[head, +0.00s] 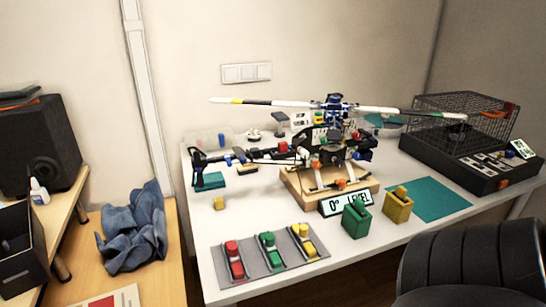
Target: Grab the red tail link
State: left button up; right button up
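A red piece (234,259) lies at the left end of a grey mat (255,270) near the table's front edge. It looks like the red tail link, but it is too small to be sure. A green piece (271,252) and a yellow piece (303,241) lie to its right on the same mat. A model helicopter (335,130) stands behind on a wooden stand (300,192), its tail boom pointing left. A small red part (283,146) shows on the boom. Neither of my grippers is in view.
A green block (356,219) and a yellow block (398,205) stand right of the mat, by a "0° LEVEL" sign (345,202). A teal mat (440,198) and a caged black box (460,140) are at right. A black chair (470,265) stands at front right.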

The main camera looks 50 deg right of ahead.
aim_at(282, 146)
jog(key=u, duration=0.35)
jog(key=k, duration=0.3)
jog(key=z, duration=1.25)
